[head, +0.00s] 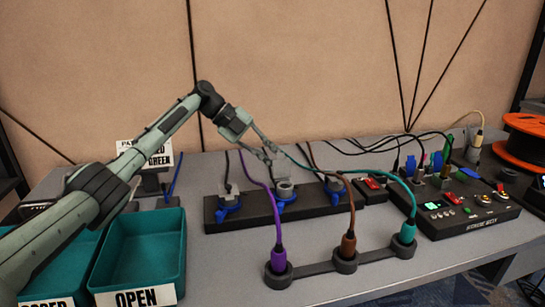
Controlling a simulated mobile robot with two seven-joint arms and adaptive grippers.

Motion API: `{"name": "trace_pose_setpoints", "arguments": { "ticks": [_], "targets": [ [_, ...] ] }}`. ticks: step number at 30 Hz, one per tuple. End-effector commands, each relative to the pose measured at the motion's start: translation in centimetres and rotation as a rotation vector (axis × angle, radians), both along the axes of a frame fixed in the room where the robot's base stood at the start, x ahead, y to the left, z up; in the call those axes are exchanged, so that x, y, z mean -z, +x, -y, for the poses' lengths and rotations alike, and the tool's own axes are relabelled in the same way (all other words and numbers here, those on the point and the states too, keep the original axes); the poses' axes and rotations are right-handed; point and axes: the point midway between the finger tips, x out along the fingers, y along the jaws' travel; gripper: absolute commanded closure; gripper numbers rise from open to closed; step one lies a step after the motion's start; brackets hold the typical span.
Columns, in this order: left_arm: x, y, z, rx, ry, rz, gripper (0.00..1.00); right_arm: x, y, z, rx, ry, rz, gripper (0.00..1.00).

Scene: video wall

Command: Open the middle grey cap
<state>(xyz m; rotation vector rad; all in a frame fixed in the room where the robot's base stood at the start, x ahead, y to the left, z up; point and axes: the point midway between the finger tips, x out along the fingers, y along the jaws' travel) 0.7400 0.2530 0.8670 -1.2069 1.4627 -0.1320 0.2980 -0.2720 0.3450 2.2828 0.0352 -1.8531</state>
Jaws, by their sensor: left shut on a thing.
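A black strip (307,205) on the table carries three blue-based fittings in a row, each with a grey cap. The middle grey cap (284,188) is at the strip's centre. My left gripper (277,173) reaches down to it from above and is shut on it; the fingers hide part of the cap. The left grey cap (230,194) and the right grey cap (333,183) stand on either side. My right gripper is not in view.
Purple (278,260), brown (347,243) and teal (407,230) plugs stand in a holder in front, their cables looping close to the strip. A teal tray (176,250) marked OPEN is at left. A black switch box (450,221) is at right.

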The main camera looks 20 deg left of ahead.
Motion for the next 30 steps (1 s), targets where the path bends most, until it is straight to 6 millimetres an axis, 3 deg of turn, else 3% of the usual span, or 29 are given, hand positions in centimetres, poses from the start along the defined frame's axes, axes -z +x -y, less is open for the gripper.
{"name": "trace_pose_setpoints", "arguments": {
  "ticks": [11, 12, 16, 25, 30],
  "targets": [
    [0.1, 0.1, 0.0, -0.001, 0.0, -0.003, 1.0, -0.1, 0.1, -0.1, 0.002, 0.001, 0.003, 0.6],
    [0.1, 0.1, 0.0, -0.001, 0.0, -0.003, 0.83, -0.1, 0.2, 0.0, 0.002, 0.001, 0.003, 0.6],
    [0.1, 0.0, 0.0, -0.001, 0.0, -0.003, 0.67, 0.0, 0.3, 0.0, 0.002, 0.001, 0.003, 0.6],
    [0.0, 0.0, -0.1, -0.001, 0.0, -0.003, 0.67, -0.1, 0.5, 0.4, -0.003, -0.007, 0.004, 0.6],
    [-1.4, -0.3, -1.5, -0.004, 0.0, -0.001, 0.67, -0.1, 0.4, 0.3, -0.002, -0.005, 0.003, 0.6]
  ]
}}
